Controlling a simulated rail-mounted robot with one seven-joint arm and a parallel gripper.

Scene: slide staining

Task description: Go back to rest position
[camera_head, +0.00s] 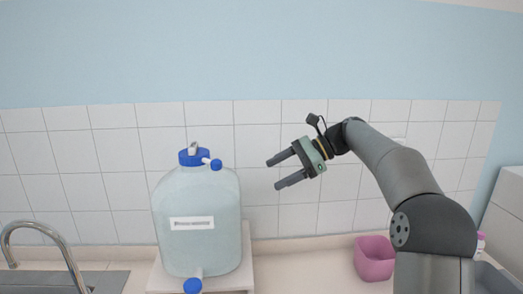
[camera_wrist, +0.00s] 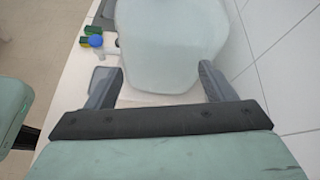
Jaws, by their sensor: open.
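My gripper (camera_head: 281,172) is open and empty in the head view. It is raised in front of the tiled wall, to the right of a large translucent carboy (camera_head: 197,249) with blue caps. Its fingers point left toward the carboy, with a gap between them. In the wrist view the two dark fingers of my gripper (camera_wrist: 162,84) are spread apart, and the carboy (camera_wrist: 170,40) fills the space beyond them. Nothing is held between the fingers.
The carboy stands on a white stand (camera_head: 240,277), with a blue-capped spigot in front. A metal faucet (camera_head: 42,225) and sink (camera_head: 100,281) are at the left. A pink container (camera_head: 374,260) sits on the counter (camera_head: 305,266) at the right, near my arm. The air above is free.

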